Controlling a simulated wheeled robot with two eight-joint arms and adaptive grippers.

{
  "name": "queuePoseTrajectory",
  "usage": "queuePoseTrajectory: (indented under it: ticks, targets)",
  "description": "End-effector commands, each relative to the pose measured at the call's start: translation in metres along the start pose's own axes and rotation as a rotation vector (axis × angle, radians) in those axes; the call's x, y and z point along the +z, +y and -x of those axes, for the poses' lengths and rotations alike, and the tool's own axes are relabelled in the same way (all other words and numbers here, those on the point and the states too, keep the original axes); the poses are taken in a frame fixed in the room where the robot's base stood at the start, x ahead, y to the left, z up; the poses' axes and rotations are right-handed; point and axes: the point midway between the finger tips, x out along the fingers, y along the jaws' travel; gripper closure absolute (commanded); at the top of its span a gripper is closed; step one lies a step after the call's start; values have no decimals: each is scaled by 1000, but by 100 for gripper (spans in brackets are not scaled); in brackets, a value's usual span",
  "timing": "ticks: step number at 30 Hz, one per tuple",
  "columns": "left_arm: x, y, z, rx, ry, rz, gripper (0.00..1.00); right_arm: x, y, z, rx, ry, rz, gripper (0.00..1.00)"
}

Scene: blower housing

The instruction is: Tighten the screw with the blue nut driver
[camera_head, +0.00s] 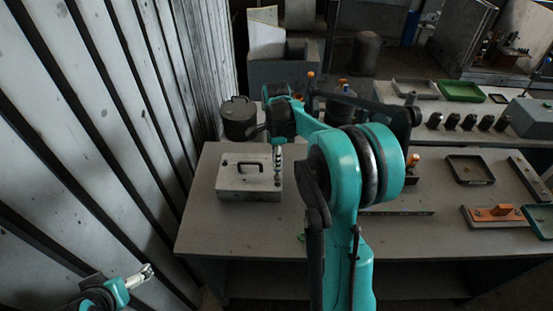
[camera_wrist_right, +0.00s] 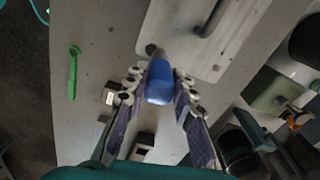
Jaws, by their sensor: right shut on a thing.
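The blue nut driver (camera_wrist_right: 158,88) is between the two finger pads of my right gripper (camera_wrist_right: 161,76) in the right wrist view. The gripper is shut on its blue handle. A short grey part and a dark round end show beyond the handle, over the edge of the grey housing plate (camera_wrist_right: 190,38); whether it touches a screw is hidden. In the head view my right gripper (camera_head: 278,165) points down at the right edge of the grey housing with a black handle (camera_head: 236,187). My left gripper (camera_head: 147,273) is at the bottom left, away from the table; its opening is unclear.
A green wrench (camera_wrist_right: 73,72) lies on the table (camera_head: 225,235). Right of my arm are a dark tray (camera_head: 470,170), an orange-topped block (camera_head: 493,215) and a green tray (camera_head: 461,91). A dark pot (camera_head: 239,118) stands behind the housing. A corrugated wall is on the left.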

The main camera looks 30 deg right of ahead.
Motion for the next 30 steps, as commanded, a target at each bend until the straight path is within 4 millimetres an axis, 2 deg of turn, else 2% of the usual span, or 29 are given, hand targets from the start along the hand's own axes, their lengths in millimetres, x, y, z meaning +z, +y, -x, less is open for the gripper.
queuePoseTrajectory:
  ticks: [16, 27, 30]
  targets:
    - [-8, 0, 12, 0, 0, 0, 0, 0, 0, 21, 0, 0, 0, 100]
    - [-27, 0, 37, 0, 0, 0, 0, 0, 0, 64, 0, 0, 0, 100]
    - [-28, 0, 39, 0, 0, 0, 0, 0, 0, 68, 0, 0, 0, 100]
